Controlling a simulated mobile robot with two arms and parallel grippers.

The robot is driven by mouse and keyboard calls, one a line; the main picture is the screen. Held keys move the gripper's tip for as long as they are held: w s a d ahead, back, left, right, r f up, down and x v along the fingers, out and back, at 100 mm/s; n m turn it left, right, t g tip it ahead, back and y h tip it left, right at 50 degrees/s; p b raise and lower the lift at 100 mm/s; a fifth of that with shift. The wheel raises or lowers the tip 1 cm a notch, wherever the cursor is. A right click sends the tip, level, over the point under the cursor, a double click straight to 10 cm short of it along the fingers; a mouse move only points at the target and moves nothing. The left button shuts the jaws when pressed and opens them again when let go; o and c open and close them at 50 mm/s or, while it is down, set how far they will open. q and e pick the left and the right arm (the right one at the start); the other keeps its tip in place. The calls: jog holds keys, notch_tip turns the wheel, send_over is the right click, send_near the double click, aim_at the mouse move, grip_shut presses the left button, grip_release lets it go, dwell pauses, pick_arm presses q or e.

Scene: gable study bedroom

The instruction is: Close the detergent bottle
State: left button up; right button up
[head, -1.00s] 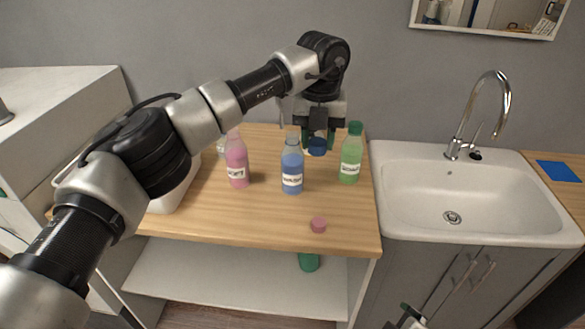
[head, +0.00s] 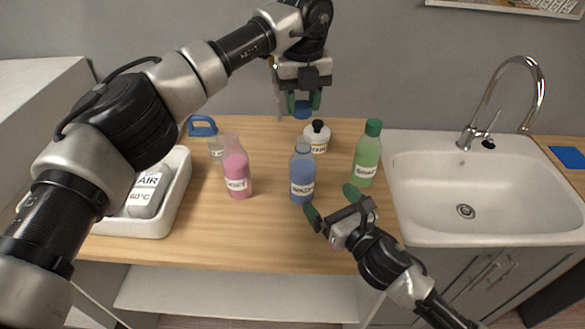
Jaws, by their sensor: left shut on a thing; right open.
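The blue bottle (head: 302,178) stands upright on the wooden counter with its neck open. My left gripper (head: 303,105) is shut on a blue cap (head: 303,110), held in the air above and behind the blue bottle, apart from it. A pink bottle (head: 237,173) stands to the left, also without a cap. A green bottle (head: 367,155) with a green cap stands to the right. The bottle labels are too small to read surely. My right gripper (head: 331,204) is open and empty, low in front of the blue and green bottles. The pink cap is mostly hidden around my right gripper.
A white bottle with a black top (head: 317,137) stands behind the blue bottle. A clear container with a blue handle (head: 203,127) is at the back left. A white tray (head: 178,190) holds a grey labelled item (head: 148,192). A sink (head: 430,185) with a tall faucet adjoins on the right.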

aim_at(310, 177)
pick_arm(q)
jog(key=shift+s+d+r, duration=0.3)
jog(key=shift+s+d, duration=0.1)
jog(key=shift+s, duration=0.15)
jog(key=shift+w+a, duration=0.1)
jog(key=shift+f, duration=0.1)
pick_arm(e)
jog(key=x, duration=1.1)
jog(key=shift+w+r, duration=0.1)
jog(key=shift+r, duration=0.05)
pick_arm(q)
jog(key=shift+w, duration=0.1)
pick_arm(e)
jog(key=shift+c, duration=0.3)
jog(key=c, duration=1.3)
pick_arm(q)
jog(key=shift+f, duration=2.5)
jog(key=shift+f, duration=0.85)
jog(key=shift+f, duration=0.55)
